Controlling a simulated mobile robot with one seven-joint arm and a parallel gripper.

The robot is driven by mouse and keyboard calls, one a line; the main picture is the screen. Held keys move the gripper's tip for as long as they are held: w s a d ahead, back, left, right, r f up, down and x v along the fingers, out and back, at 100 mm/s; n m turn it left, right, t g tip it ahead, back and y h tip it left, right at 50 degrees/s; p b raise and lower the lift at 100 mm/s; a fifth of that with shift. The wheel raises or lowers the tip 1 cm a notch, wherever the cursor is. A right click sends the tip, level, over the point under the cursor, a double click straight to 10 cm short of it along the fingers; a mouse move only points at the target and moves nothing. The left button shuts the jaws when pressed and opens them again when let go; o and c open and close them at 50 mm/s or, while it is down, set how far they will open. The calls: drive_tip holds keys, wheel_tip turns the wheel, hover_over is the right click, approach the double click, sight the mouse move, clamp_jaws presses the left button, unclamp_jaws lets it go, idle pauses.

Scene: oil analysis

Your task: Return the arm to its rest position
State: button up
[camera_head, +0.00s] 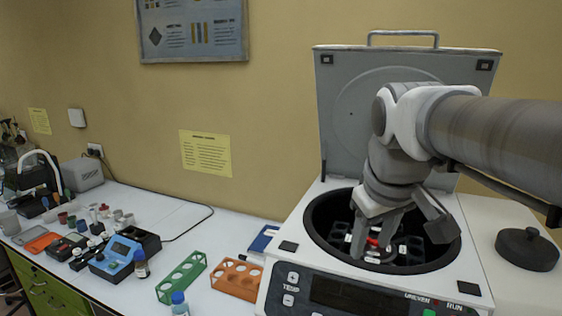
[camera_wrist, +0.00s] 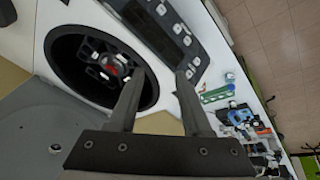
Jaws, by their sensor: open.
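My gripper (camera_head: 375,238) reaches down into the round bowl of a white centrifuge (camera_head: 462,281). In the wrist view its two fingers (camera_wrist: 160,92) stand apart with nothing between them. They point toward the bowl's black rotor (camera_wrist: 92,60), which shows a red spot at its centre. The rotor (camera_head: 410,245) shows in the head view partly behind my gripper and wrist. The centrifuge's grey lid (camera_head: 345,110) stands open and upright behind my arm. Whether a finger touches the rotor cannot be told.
An orange rack (camera_head: 237,279) and a green rack (camera_head: 181,277) stand left of the centrifuge. A blue-capped bottle (camera_head: 179,303) is in front. A blue device (camera_head: 118,258) and several small items lie farther left. A black knob-like lid (camera_head: 527,248) lies right of the bowl.

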drive_tip(key=s+f+m+t+b, duration=0.1)
drive_tip(key=s+f+m, duration=0.2)
drive_tip(key=s+f, duration=0.6)
drive_tip(key=shift+s+f+m+y, duration=0.3)
drive_tip(key=shift+s+f+m, duration=0.1)
drive_tip(key=shift+s, duration=0.8)
